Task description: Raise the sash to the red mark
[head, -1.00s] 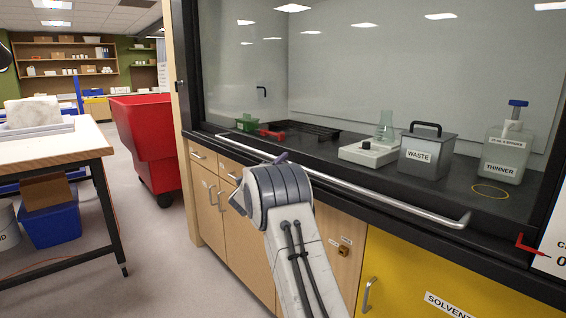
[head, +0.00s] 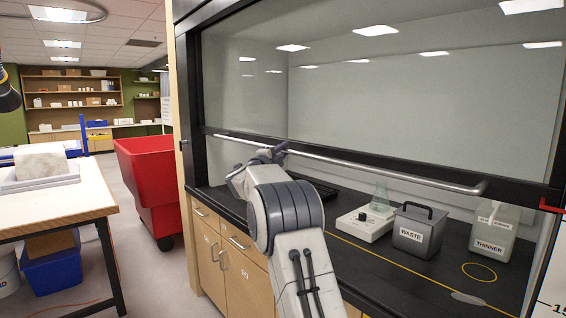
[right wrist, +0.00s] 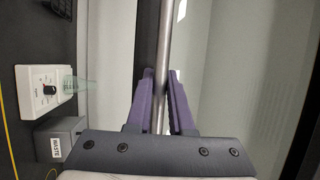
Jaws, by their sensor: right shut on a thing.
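The fume hood's glass sash (head: 400,100) is partly raised, with an open gap between its black bottom rail (head: 520,191) and the worktop. A long metal handle bar (head: 380,165) runs along the rail. My right gripper (head: 277,152) is shut on this bar near its left end. In the right wrist view the purple fingers of the gripper (right wrist: 160,78) lie on either side of the bar (right wrist: 163,50). The red mark (head: 551,206) is on the right side of the frame, about level with the rail's right end. My left gripper is not in view.
Inside the hood stand a waste box (head: 418,232), a thinner bottle (head: 491,235) and a white stirrer plate (head: 364,225) with a flask (head: 381,196). A red bin (head: 150,180) stands left of the hood. A workbench (head: 60,210) is at the far left.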

